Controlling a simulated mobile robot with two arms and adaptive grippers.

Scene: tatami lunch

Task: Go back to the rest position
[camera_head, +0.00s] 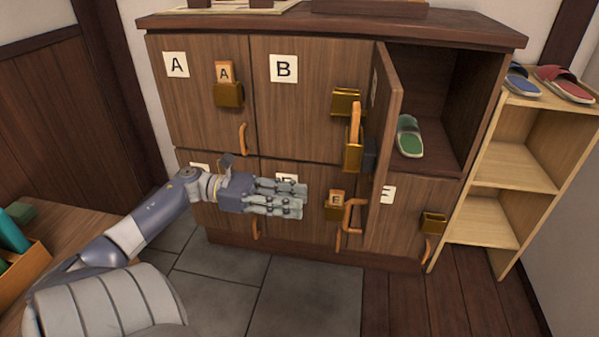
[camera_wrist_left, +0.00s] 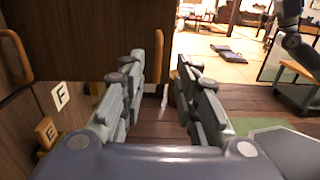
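My left gripper (camera_head: 300,198) reaches in from the left in front of the lower doors of the wooden shoe locker (camera_head: 310,120). Its fingers are apart and nothing is between them in the left wrist view (camera_wrist_left: 165,80). The locker's upper right door (camera_head: 385,150) stands open, with a green slipper (camera_head: 409,136) inside the compartment. In the left wrist view an orange handle (camera_wrist_left: 159,77) shows beyond the fingers; I cannot tell if it is close to them. My right gripper does not show clearly in either view.
A light wood rack (camera_head: 507,165) at the right carries a blue slipper (camera_head: 522,84) and a red slipper (camera_head: 563,84). The open door juts into the room right of my left gripper. A low bench (camera_head: 75,240) stands at the left. The grey tile floor (camera_head: 270,295) is clear.

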